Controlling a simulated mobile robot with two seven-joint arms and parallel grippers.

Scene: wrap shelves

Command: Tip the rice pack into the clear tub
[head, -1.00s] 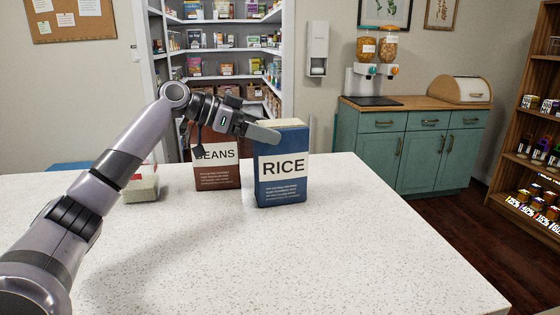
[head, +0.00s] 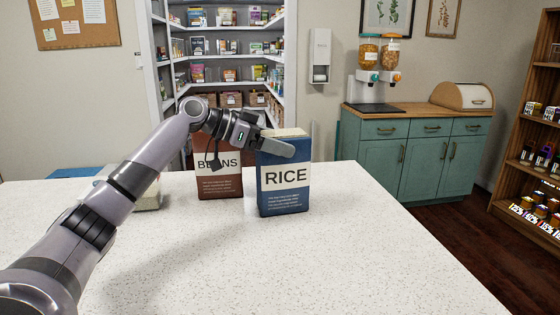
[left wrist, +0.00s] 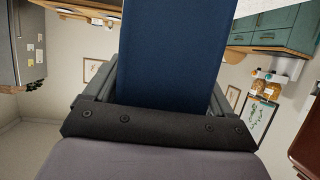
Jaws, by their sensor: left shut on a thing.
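The blue rice pack (head: 284,194) stands upright on the white speckled table. My left gripper (head: 276,146) is shut on it near its top, one finger lying across the upper front. In the left wrist view the pack (left wrist: 172,50) fills the space between the fingers as a dark blue panel. A see-through container with pale contents (head: 149,201) is mostly hidden behind my left forearm; it may be the clear tub. My right gripper is not in view.
A red-brown beans pack (head: 219,185) stands close to the left of the rice pack, partly behind my gripper. The table (head: 330,265) is clear in front and to the right. A teal cabinet (head: 420,155) and shelves (head: 235,70) stand beyond.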

